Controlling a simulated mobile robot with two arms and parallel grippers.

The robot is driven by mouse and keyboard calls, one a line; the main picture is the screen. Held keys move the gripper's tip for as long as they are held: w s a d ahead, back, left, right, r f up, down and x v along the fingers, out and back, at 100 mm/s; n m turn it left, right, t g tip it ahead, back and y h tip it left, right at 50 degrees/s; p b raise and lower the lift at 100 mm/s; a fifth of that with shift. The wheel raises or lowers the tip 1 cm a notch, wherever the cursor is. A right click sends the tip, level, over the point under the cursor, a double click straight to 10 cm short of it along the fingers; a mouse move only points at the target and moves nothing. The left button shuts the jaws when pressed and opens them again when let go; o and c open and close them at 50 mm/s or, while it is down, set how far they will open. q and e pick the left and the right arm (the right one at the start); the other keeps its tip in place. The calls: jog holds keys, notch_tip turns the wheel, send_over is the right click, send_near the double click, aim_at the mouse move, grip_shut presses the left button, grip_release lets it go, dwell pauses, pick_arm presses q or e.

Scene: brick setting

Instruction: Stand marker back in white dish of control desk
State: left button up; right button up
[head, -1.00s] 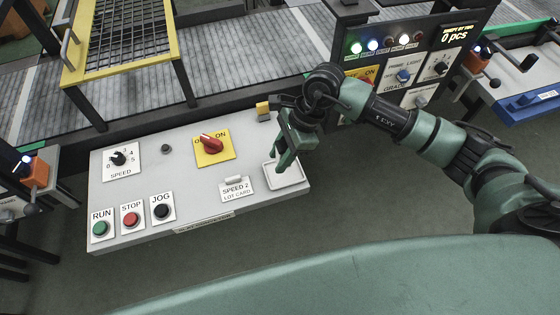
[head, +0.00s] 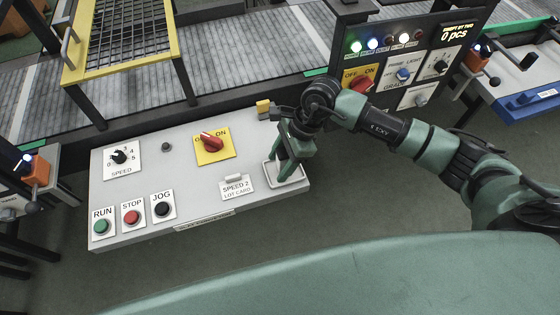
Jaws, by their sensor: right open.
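The white dish (head: 300,178) lies at the right end of the grey control desk (head: 185,180), near its front corner. My right gripper (head: 276,174) points down over the dish, with its fingers apart at the dish's left and middle part. The fingers and wrist hide much of the dish. I cannot make out the marker in the head view; if it is at the dish, the gripper hides it. My left gripper is not in view.
The desk carries a red switch (head: 211,141), a lot card (head: 237,187), a speed knob (head: 119,157) and push buttons (head: 132,217). A dark panel (head: 410,65) stands behind my right arm.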

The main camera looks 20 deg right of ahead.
jog(key=shift+r, duration=0.3)
jog(key=b+v, duration=0.2)
jog(key=v, duration=0.9)
jog(key=shift+d+r, duration=0.2)
jog(key=shift+r, duration=0.15)
